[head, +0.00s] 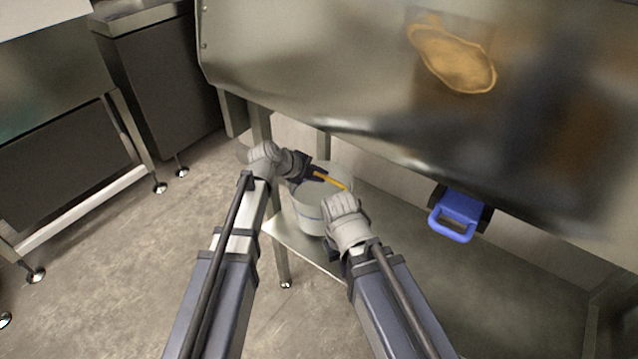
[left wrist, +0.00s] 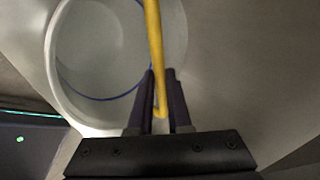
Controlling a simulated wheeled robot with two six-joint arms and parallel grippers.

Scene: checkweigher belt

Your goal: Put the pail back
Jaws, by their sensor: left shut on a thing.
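A white pail (head: 309,217) with a thin blue line around it is at the left end of the low shelf (head: 400,222), under the steel counter. I cannot tell whether it rests on the shelf or hangs just above it. My left gripper (head: 319,174) is above the pail, shut on its yellow handle (head: 333,181). In the left wrist view the handle (left wrist: 154,45) runs between the two fingers (left wrist: 160,98), with the open pail (left wrist: 60,85) beyond. My right arm reaches in front of the pail. My right gripper (head: 334,252) is low beside it, its fingers mostly hidden.
A large steel panel (head: 320,65) overhangs the shelf, with a tan blurred reflection on it. A blue handled object (head: 458,212) sits under its edge at the right. A shelf leg (head: 281,262) stands below the left corner. The floor at left is clear, with a steel bench (head: 65,150) beyond.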

